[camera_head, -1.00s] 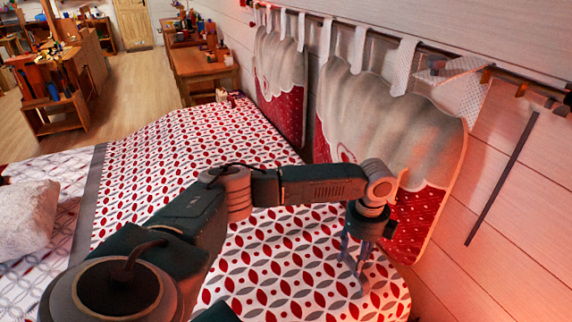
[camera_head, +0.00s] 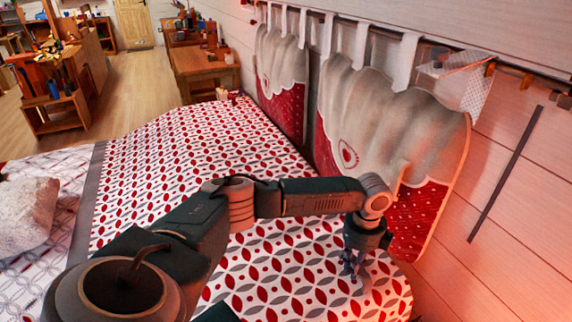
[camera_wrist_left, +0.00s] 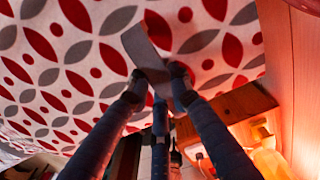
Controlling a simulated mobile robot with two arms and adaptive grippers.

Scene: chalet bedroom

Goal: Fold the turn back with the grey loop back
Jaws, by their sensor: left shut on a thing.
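The bed cover (camera_head: 290,255) has a red, grey and white leaf pattern and lies over the bed. It fills the top of the left wrist view (camera_wrist_left: 60,60). A grey loop (camera_wrist_left: 143,45), a short flat strip, stands out against it there. My left gripper (camera_head: 354,270) is low over the cover's near right part, by the wall side. In the left wrist view its fingers (camera_wrist_left: 159,88) close together on the lower end of the loop. The loop is too small or hidden to make out in the head view. My right gripper is not in view.
A wooden wall with hanging red and grey cloths (camera_head: 395,120) runs along the right side, close to my left gripper. A white pillow (camera_head: 27,215) lies at the left. A wooden table (camera_head: 205,70) stands beyond the bed, with open floor to its left.

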